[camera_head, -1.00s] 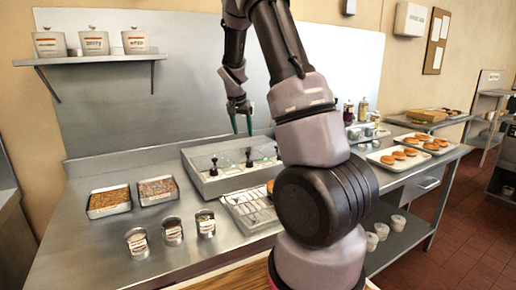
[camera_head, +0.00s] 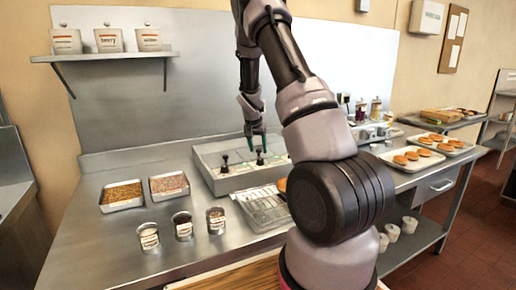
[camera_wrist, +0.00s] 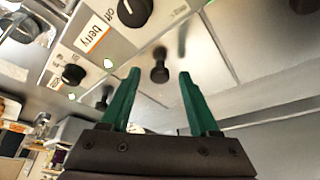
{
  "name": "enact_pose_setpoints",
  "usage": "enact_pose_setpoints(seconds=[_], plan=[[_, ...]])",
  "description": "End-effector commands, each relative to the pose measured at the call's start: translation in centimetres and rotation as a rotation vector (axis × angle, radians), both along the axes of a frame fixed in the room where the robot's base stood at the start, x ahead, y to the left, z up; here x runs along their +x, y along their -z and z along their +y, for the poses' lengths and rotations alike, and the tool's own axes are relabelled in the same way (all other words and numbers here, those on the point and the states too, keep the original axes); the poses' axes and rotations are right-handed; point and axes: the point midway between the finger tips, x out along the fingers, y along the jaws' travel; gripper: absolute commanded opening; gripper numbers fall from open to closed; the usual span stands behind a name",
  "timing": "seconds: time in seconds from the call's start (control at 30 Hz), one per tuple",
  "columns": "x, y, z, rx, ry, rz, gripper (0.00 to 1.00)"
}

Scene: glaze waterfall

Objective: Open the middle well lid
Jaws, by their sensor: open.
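The glaze unit (camera_head: 222,187) is a grey box on the steel counter with black lid knobs standing in its top. The middle well lid's knob (camera_head: 260,158) stands upright, and the lid looks shut. My gripper (camera_head: 256,132) is open and empty, pointing down just above that knob. In the wrist view, a black knob (camera_wrist: 160,68) shows beyond and between the green fingertips (camera_wrist: 160,74), apparently untouched. I cannot tell for certain which lid it belongs to. The left lid's knob (camera_head: 224,165) is beside it; the right one is hidden by my arm.
Dials (camera_wrist: 72,74) and a berry label (camera_wrist: 95,32) are on the unit's front. Topping trays (camera_head: 122,195), several tins (camera_head: 184,226) and a wire rack (camera_head: 262,207) stand around it. Doughnut trays (camera_head: 412,158) are at right. The counter's left end is clear.

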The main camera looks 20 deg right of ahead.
Motion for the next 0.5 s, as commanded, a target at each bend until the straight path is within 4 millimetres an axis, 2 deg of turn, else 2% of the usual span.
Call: enact_pose_setpoints(seconds=[0.1,0.13,0.27,0.3,0.5], plan=[[0.0,-0.01,0.0,0.0,0.0,0.0,0.62],[-0.01,-0.02,0.01,0.0,0.0,0.0,0.54],[-0.02,-0.03,0.0,0.0,0.0,0.0,0.04],[-0.02,-0.03,0.0,0.0,0.0,0.0,0.0],[-0.02,-0.04,0.0,0.0,0.0,0.0,0.0]])
